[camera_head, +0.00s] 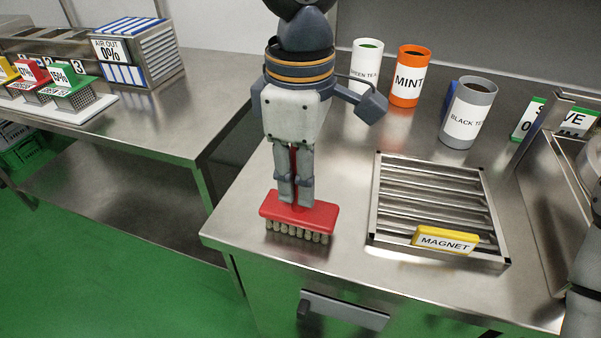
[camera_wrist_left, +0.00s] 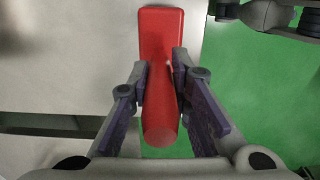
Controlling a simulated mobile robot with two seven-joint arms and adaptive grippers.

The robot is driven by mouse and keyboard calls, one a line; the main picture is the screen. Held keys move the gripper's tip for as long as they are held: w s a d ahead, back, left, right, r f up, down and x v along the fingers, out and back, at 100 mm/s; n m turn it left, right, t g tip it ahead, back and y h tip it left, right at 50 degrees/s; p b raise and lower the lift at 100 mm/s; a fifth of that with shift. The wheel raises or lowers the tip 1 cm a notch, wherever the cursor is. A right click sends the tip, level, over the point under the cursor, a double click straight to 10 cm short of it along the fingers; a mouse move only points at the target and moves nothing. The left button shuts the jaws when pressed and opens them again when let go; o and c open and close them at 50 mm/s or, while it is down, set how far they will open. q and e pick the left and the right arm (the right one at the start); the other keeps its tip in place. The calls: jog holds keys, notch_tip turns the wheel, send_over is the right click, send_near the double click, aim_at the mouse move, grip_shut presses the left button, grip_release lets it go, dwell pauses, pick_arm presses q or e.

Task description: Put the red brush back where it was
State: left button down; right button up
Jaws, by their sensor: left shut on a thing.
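The red brush (camera_head: 312,215) is upright with its bristles down, at the front left part of the steel counter. I cannot tell whether the bristles touch the counter or hang just above it. My left gripper (camera_head: 294,200) points down from above and is shut on the brush's red handle. In the left wrist view, the brush (camera_wrist_left: 161,30) shows its handle between the two fingers (camera_wrist_left: 160,88). My right gripper is not in view; a grey arm part shows at the right edge of the head view.
A slatted magnet grate (camera_head: 440,208) with a yellow MAGNET sign (camera_head: 444,240) lies right of the brush. White (camera_head: 366,62), orange (camera_head: 409,88) and grey (camera_head: 468,115) tea canisters stand behind. A second steel table (camera_head: 170,135) is at left, past a gap.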

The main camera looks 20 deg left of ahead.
pick_arm(q)
jog(key=shift+f, duration=0.1)
jog(key=c, duration=1.5)
grip_release()
notch_tip(320, 180, up, 12)
jog(key=shift+r+p, duration=0.15)
jog(key=shift+p, duration=0.15)
